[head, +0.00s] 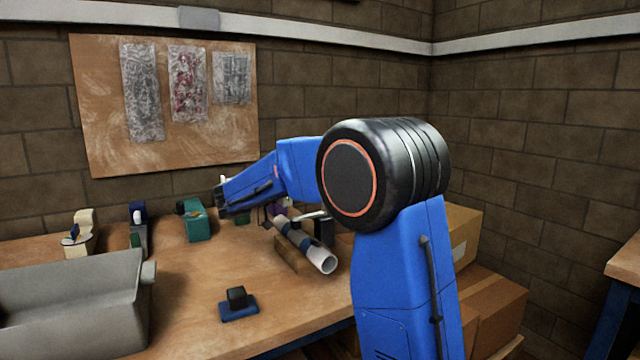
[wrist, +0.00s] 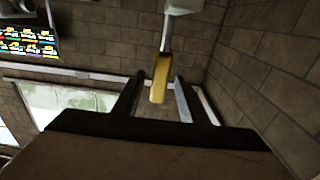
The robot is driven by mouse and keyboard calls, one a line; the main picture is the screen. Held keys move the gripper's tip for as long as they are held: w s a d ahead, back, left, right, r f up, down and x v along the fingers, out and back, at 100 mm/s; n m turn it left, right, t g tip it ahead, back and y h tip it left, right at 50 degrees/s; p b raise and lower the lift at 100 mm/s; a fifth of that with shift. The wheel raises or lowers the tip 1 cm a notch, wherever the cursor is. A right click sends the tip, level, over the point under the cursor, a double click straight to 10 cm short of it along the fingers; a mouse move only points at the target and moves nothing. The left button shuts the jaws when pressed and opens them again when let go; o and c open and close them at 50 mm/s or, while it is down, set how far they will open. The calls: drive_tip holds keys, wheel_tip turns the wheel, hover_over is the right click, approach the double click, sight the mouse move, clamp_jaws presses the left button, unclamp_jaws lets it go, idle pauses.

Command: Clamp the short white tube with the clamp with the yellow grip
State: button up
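My gripper (wrist: 155,92) is open in the wrist view, with its two dark fingers apart. A yellow grip (wrist: 160,80) on a thin grey shaft shows between the fingertips, with gaps on both sides. The shaft runs up to a pale part at the top edge. In the head view my gripper (head: 222,200) is over the back of the bench, and the yellow grip cannot be made out. A white tube with dark blue bands (head: 322,261) lies slanted on a wooden block (head: 290,254). A smaller white piece (head: 309,216) shows behind it; I cannot tell which is the short tube.
A grey bin (head: 70,312) stands at the front left of the bench. White (head: 78,232), dark blue (head: 138,214) and teal (head: 196,224) items stand along the back. A small blue base with a black block (head: 238,305) sits at the front. Cardboard boxes (head: 495,305) stand right.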

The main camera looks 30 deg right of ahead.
drive_tip(key=a, duration=1.7)
drive_tip(key=shift+s+a+f, duration=0.2)
drive_tip(key=shift+s+f, duration=0.1)
drive_tip(key=shift+f, duration=0.05)
drive_tip(key=shift+s, duration=0.1)
